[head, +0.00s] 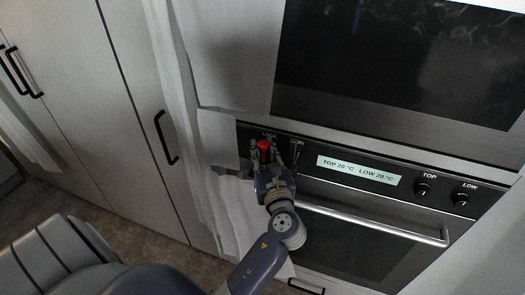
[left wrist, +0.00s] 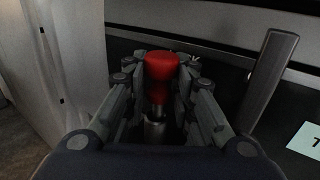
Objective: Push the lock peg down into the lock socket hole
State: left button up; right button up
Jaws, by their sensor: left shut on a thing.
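The lock peg has a red knob (head: 264,146) at the left end of the oven's control panel, below the "LOCK" label. In the left wrist view the red knob (left wrist: 161,68) sits between the fingers, with a metal shaft (left wrist: 155,130) below it. My left gripper (head: 264,156) is shut on the lock peg, one finger on each side. It also shows in the left wrist view (left wrist: 160,85). The socket hole is hidden behind the gripper and peg, so I cannot tell how deep the peg sits. My right gripper is not in view.
An upright lever (head: 296,156) by the "ON" label stands just right of the gripper; it also shows in the left wrist view (left wrist: 268,80). Further right are the display (head: 358,170), two knobs and the oven handle (head: 375,225). A white cloth (head: 185,120) hangs to the left.

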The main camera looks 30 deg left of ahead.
aim_at(263, 144)
pick_arm(q)
jog(key=shift+r+p, duration=1.4)
jog(key=shift+r, duration=1.4)
jog(key=shift+s+a+f+b, duration=0.1)
jog(key=shift+f+b, duration=2.05)
jog(key=shift+f, duration=1.2)
jog(key=o, duration=1)
jog(key=shift+o, duration=0.3)
jog(key=shift+s+a, duration=0.1)
jog(key=shift+s, duration=0.05)
jog(key=shift+f, duration=0.1)
